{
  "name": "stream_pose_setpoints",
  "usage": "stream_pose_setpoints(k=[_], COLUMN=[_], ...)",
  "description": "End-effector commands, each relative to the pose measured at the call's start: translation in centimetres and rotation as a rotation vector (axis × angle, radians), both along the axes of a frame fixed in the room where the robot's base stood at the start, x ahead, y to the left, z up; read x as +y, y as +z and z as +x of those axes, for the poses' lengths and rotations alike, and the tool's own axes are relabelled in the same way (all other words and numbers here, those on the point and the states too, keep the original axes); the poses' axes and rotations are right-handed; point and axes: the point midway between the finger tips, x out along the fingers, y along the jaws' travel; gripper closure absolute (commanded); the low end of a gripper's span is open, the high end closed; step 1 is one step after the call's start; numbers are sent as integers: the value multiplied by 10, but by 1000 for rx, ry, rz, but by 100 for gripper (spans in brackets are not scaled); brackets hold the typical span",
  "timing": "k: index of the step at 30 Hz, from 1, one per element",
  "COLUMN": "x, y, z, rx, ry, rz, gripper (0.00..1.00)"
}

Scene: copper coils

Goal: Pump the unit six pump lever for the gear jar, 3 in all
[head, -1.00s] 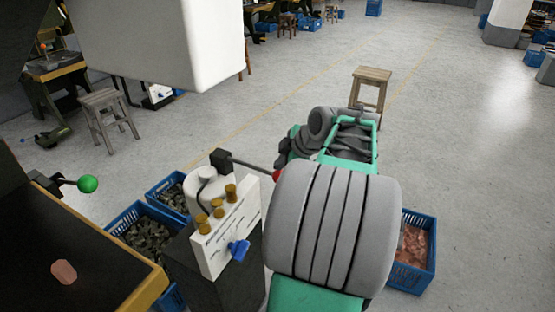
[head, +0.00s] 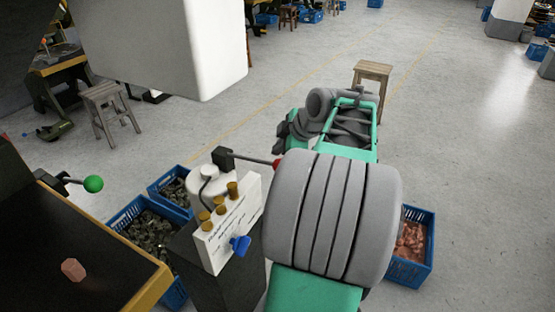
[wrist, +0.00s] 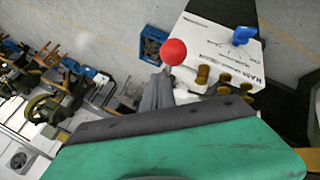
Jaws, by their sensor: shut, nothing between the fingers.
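The pump unit is a dark pedestal with a white panel (head: 228,226), brass knobs and a blue handle; its lettering is too small to read for a unit number. Its lever (head: 250,161) runs right from a black block and slopes slightly down to a red ball (head: 277,163). The red ball also shows in the wrist view (wrist: 174,51), at the tips of my gripper (wrist: 160,80). My gripper is shut and empty, close by the ball; I cannot tell whether they touch. In the head view my arm hides much of the gripper. I cannot identify a gear jar.
A dark bench with a yellow edge (head: 150,288) and a green-knobbed lever (head: 93,184) stands at left. Blue crates of dark parts (head: 128,212) lie behind the pump; a blue crate of copper pieces (head: 428,262) sits at right. A wooden stool (head: 372,70) stands behind on open floor.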

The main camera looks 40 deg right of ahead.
Motion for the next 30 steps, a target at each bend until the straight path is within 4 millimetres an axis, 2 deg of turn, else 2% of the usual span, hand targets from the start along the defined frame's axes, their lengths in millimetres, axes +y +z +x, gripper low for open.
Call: stream_pose_setpoints(k=[5,18,30], x=[0,3,3], y=[7,50,49], z=[1,7,7], rx=[-1,-1,-1], ry=[0,2,1], rz=[-1,-1,0], gripper=[100,100,100])
